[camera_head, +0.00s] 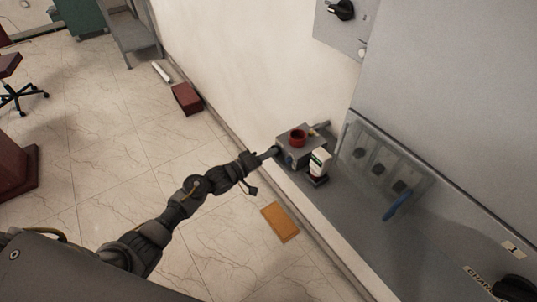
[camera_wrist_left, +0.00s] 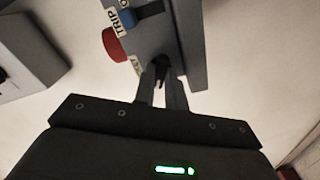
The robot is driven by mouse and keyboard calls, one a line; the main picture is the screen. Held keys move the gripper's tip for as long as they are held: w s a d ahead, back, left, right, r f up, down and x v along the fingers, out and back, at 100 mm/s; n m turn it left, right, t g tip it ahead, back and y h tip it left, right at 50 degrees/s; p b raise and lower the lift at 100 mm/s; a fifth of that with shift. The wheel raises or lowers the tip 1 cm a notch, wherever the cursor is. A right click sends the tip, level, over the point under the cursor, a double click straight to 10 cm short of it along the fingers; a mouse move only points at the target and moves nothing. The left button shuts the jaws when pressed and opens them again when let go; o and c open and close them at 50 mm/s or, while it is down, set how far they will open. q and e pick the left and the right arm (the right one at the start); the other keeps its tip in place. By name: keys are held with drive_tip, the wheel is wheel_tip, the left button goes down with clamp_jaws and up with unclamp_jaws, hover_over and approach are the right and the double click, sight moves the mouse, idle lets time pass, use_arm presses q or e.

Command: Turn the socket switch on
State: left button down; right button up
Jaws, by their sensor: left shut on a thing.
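The grey switch box (camera_head: 290,158) is at the wall side, centre right in the head view, with a red round button (camera_head: 298,137). In the left wrist view the box (camera_wrist_left: 188,45) shows a red button (camera_wrist_left: 115,44), a blue part (camera_wrist_left: 128,18) and a "TRIP" label. My left gripper (camera_head: 274,151) reaches the box's left side. In the left wrist view its fingers (camera_wrist_left: 161,84) are shut on a small dark switch (camera_wrist_left: 161,66) on the box. The fingers hide part of this switch. My right gripper is not in view.
A clear-covered panel (camera_head: 385,165) with a blue handle (camera_head: 397,206) is at right. An orange board (camera_head: 280,222) and a dark red box (camera_head: 186,98) lie on the floor. Open floor (camera_head: 110,120) spreads at left.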

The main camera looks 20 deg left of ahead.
use_arm(q)
drive_tip(key=m+b, duration=0.3)
drive_tip(key=m, duration=0.8)
drive_tip(key=shift+m, duration=0.4)
idle(0.4)
drive_tip(key=c, duration=1.4)
unclamp_jaws()
drive_tip(key=shift+c, duration=0.2)
drive_tip(key=b+v, duration=0.2)
drive_tip(key=v, duration=0.9)
